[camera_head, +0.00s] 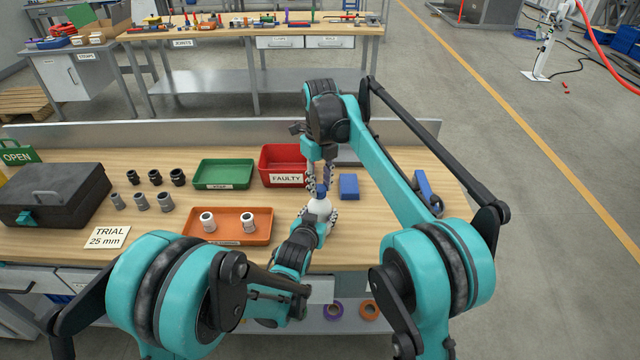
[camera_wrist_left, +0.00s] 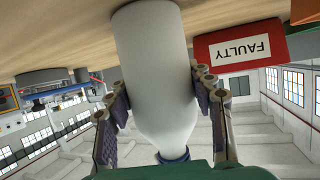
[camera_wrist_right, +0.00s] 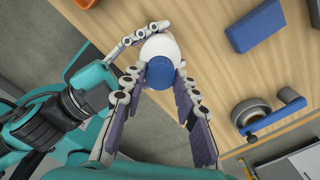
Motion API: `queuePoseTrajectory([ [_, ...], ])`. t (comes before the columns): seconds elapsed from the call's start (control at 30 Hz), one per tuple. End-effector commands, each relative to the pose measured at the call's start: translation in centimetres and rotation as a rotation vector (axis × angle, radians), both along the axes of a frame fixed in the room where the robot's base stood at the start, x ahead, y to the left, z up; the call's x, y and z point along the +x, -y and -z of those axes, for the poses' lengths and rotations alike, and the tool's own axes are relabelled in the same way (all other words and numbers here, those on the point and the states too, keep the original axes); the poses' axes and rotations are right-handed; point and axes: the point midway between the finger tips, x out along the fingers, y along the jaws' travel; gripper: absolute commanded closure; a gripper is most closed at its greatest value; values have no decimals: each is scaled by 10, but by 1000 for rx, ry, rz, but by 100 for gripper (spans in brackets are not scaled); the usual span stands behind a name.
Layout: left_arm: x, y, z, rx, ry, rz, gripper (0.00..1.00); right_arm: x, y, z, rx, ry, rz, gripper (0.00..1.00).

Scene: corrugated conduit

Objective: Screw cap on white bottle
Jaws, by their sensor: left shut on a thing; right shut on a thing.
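The white bottle (camera_head: 318,208) stands upright near the front edge of the table, and it fills the middle of the left wrist view (camera_wrist_left: 152,60). My left gripper (camera_head: 322,217) is shut around its body from the front. The blue cap (camera_head: 321,189) is at the top of the bottle, and it shows from above in the right wrist view (camera_wrist_right: 159,67). My right gripper (camera_wrist_right: 158,76) points down from above and is shut on the cap, one finger on each side. The cap lines up with the bottle's neck; I cannot tell how tightly it sits.
A blue block (camera_head: 349,186) lies close on the right. Several black and grey fittings and a dark toolbox (camera_head: 50,208) are further left.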

Motion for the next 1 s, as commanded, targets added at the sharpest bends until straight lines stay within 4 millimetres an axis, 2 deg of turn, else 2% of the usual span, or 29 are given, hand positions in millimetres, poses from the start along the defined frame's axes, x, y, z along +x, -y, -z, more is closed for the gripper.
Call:
queuePoseTrajectory([
  [0.07,0,0,1,1,-2,0,100,0,0,0,0,0,-1,79],
  [0.1,0,0,1,1,-2,0,100,0,0,0,0,0,-1,63],
  [0.17,0,0,1,1,-2,0,100,0,0,0,0,0,-2,50],
  [0.47,0,0,1,1,-2,0,100,0,0,-1,0,0,-3,50],
  [0.8,0,0,1,1,-2,0,100,0,0,-40,0,0,-3,50],
  [1.0,0,0,1,1,-2,0,100,0,0,-45,0,0,-3,50],
])
